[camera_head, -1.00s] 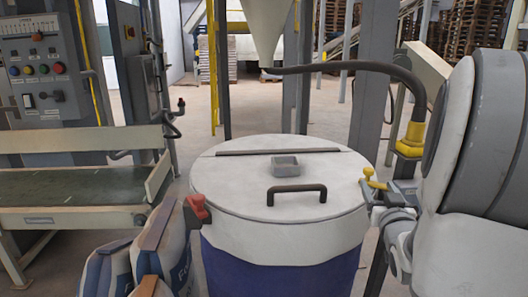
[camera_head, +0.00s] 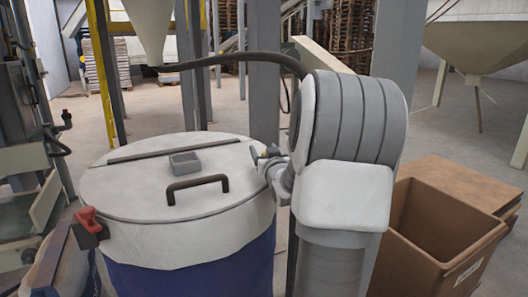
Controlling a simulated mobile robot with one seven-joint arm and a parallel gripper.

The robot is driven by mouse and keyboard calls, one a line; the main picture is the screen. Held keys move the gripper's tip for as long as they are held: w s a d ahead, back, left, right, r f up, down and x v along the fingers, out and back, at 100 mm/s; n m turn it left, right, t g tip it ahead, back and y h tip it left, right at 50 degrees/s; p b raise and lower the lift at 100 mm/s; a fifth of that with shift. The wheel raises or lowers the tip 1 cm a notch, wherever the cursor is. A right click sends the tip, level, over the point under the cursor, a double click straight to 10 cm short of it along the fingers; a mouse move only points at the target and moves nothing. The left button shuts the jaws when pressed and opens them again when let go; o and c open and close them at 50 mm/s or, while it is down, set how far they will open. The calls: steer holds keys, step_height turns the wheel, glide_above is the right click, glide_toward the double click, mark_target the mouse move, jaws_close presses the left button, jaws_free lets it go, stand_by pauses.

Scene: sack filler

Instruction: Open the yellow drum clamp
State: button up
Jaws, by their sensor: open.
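A blue drum (camera_head: 200,268) with a round white lid (camera_head: 130,192) stands at the left centre. The yellow drum clamp (camera_head: 263,156) is on the right side of the lid rim. Only a small bit of yellow shows, because my gripper (camera_head: 264,160) is right at it and hides most of it. My gripper is open, and I cannot tell whether its fingers touch the clamp. A red clamp (camera_head: 89,221) sits on the left front rim, away from my gripper.
The lid carries a black handle (camera_head: 197,187) and a small grey box (camera_head: 185,163). A dark hose (camera_head: 235,59) arches behind the drum. An open cardboard box (camera_head: 445,235) stands at the right. A grey post (camera_head: 395,45) rises behind my arm.

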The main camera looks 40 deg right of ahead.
jaws_close()
stand_by(1.4)
